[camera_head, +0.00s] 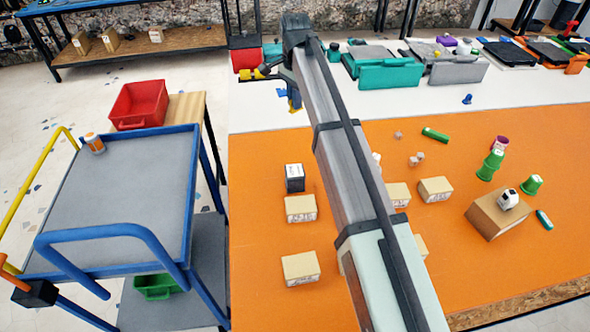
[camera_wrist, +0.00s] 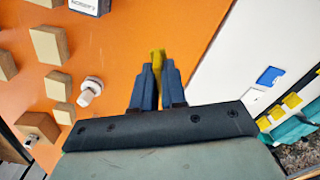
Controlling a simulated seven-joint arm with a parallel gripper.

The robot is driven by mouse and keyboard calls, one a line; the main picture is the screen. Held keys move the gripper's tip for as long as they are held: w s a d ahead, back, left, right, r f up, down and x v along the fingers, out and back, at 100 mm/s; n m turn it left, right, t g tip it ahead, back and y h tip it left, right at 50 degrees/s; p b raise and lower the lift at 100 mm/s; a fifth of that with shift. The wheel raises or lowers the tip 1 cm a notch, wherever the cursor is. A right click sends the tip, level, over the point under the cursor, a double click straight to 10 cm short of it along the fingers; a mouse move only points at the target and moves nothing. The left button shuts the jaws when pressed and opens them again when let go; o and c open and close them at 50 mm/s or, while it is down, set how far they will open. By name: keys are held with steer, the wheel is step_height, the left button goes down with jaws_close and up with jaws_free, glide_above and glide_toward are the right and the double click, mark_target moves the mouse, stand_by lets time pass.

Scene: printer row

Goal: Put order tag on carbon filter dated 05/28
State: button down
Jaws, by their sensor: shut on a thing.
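My gripper (camera_head: 294,102) hangs above the far left part of the work table. In the wrist view its blue fingers (camera_wrist: 155,85) are shut on a small yellow piece (camera_wrist: 158,58), which I take to be the order tag. Several tan boxes with pale labels, likely the carbon filters, stand on the orange mat: a left one (camera_head: 300,209), a front left one (camera_head: 300,268), a right one (camera_head: 436,189) and others partly hidden by my arm. Some also show in the wrist view (camera_wrist: 45,42). The label dates are too small to read.
A black and white box (camera_head: 294,178) stands behind the left tan box. Green cups (camera_head: 490,165) and a larger cardboard box (camera_head: 498,214) stand at the right. Printers (camera_head: 388,72) line the back. A grey cart (camera_head: 120,190) stands left. The mat's left strip is mostly clear.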

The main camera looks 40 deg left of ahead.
steer(key=s+d, duration=0.2)
steer(key=s, duration=0.5)
steer(key=m, duration=0.6)
glide_above(293, 170)
steer(key=shift+f, duration=5)
steer(key=shift+f, duration=0.15)
steer(key=c, duration=1.2)
jaws_free()
step_height(293, 170, up, 12)
steer(key=shift+d+r, duration=0.1)
steer(key=shift+r, duration=0.05)
